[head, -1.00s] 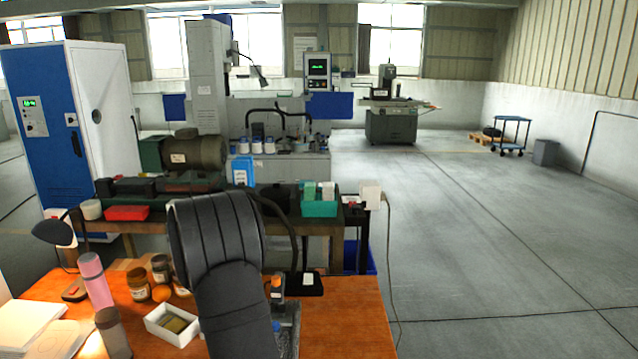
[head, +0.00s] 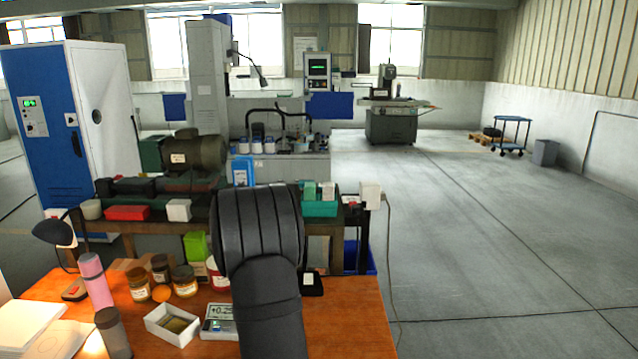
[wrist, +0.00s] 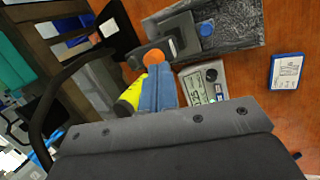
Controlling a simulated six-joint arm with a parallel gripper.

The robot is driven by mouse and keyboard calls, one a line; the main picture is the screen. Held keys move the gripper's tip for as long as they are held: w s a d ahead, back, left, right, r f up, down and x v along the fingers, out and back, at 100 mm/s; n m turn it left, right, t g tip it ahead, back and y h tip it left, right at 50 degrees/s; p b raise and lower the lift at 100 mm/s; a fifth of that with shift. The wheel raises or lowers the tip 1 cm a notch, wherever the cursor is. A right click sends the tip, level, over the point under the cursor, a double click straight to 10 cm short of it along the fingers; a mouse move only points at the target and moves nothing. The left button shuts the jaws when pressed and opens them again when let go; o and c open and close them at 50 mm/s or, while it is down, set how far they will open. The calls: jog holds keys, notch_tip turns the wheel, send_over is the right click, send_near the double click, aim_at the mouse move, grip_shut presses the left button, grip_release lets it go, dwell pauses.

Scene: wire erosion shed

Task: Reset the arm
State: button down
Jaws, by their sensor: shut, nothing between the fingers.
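My gripper (wrist: 157,72) shows in the wrist view as two blue-grey fingers side by side, shut with nothing between them. It is over the orange-brown bench, near a dark stone-like block (wrist: 235,25) with a blue knob and an orange-tipped part. I cannot tell whether the fingers touch anything. In the head view my dark arm rises from the lower middle and hides my gripper and that block.
A digital readout box (head: 218,322) stands left of my arm, beside a white tray (head: 172,325). Jars (head: 184,281), a pink flask (head: 96,280) and a lamp (head: 52,231) stand further left. Behind is a cluttered bench (head: 130,226). Open floor (head: 500,250) lies right.

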notch_tip(320, 180, up, 6)
jog(key=w+m+g+y, duration=0.1)
jog(key=m+g+y, duration=0.1)
jog(key=m, duration=0.7)
jog(key=shift+w+d+m+y, duration=0.2)
jog(key=shift+d+m+y, duration=0.1)
jog(key=shift+m, duration=0.1)
